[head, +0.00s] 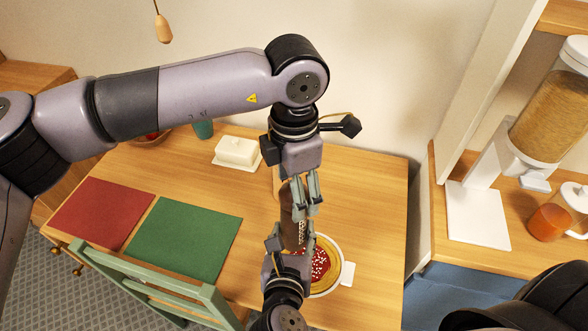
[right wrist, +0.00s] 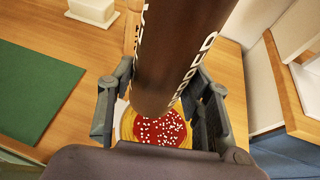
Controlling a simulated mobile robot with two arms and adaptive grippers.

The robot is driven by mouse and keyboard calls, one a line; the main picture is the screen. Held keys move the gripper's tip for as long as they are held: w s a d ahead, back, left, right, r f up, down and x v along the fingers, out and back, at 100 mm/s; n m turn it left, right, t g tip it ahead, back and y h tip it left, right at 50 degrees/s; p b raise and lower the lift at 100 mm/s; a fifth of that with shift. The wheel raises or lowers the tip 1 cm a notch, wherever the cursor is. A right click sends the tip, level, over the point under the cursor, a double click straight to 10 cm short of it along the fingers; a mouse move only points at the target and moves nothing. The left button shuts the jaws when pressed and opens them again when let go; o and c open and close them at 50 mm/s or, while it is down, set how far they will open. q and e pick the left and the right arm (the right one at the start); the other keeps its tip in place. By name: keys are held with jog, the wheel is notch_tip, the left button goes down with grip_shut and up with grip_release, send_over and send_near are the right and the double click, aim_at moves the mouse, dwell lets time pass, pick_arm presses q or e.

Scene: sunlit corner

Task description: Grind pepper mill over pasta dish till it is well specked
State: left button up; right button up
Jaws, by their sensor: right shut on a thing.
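The dark brown pepper mill (head: 288,228) has white lettering and is large in the right wrist view (right wrist: 180,50). My right gripper (head: 288,247) is shut on it; its fingers stand on both sides of the mill in the right wrist view (right wrist: 160,105). My left gripper (head: 303,195) points down at the mill's upper part; whether its fingers are closed on it is unclear. The pasta dish (head: 320,264) lies below the mill, with yellow pasta, red sauce and many white specks on the sauce (right wrist: 165,130). The mill and right gripper partly hide the dish.
A red mat (head: 103,212), a green mat (head: 187,238) and a white butter dish (head: 237,152) are on the wooden table (head: 375,190). A green chair (head: 150,280) stands at its front.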

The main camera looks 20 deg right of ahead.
pick_arm(q)
jog(key=shift+f, duration=0.3)
jog(key=shift+c, duration=0.4)
jog(key=c, duration=1.1)
jog(key=m, duration=0.5)
jog(key=shift+c, duration=0.2)
jog(key=m, duration=1.4)
jog(key=shift+w+m, duration=0.1)
jog(key=shift+m, duration=0.2)
jog(key=o, duration=1.2)
